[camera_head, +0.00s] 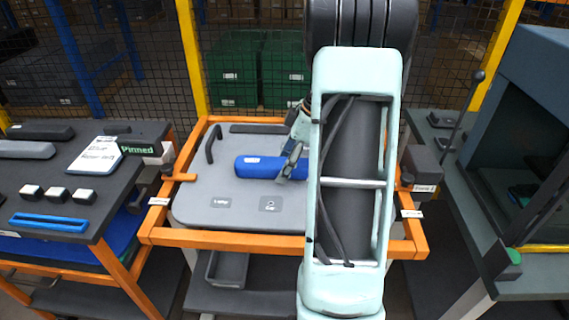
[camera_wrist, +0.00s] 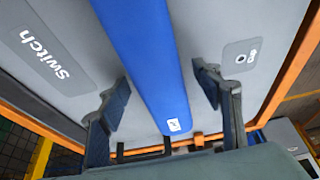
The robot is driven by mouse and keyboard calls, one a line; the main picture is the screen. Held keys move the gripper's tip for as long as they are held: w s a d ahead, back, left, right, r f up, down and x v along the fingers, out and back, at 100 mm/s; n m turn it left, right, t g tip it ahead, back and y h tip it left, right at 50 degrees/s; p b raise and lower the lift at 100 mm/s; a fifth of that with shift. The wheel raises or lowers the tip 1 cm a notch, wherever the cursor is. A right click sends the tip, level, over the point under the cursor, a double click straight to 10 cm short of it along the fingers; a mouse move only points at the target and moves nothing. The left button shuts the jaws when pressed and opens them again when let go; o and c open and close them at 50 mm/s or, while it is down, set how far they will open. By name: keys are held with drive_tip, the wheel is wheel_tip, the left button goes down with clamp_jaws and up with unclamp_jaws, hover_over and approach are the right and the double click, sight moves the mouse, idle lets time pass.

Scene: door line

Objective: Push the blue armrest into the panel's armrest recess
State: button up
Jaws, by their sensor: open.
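The blue armrest (camera_head: 255,167) lies across the middle of the grey door panel (camera_head: 200,203). It also shows in the wrist view (camera_wrist: 145,50) as a long blue bar with a small white label near its end. My gripper (camera_head: 293,160) is over the armrest's right part. In the wrist view my gripper (camera_wrist: 164,98) is open, with one finger on each side of the armrest and gaps between. The armrest recess is not visible; I cannot tell whether the armrest sits in it or on the surface. My arm hides the panel's right part.
An orange frame (camera_head: 195,237) surrounds the panel. A black handle (camera_head: 213,143) stands at the panel's upper left. The left bench holds a clipboard (camera_head: 95,154), a blue bar (camera_head: 48,222) and small white-topped blocks. A dark machine (camera_head: 525,130) stands at right.

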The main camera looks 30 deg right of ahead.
drive_tip(key=v, duration=1.2)
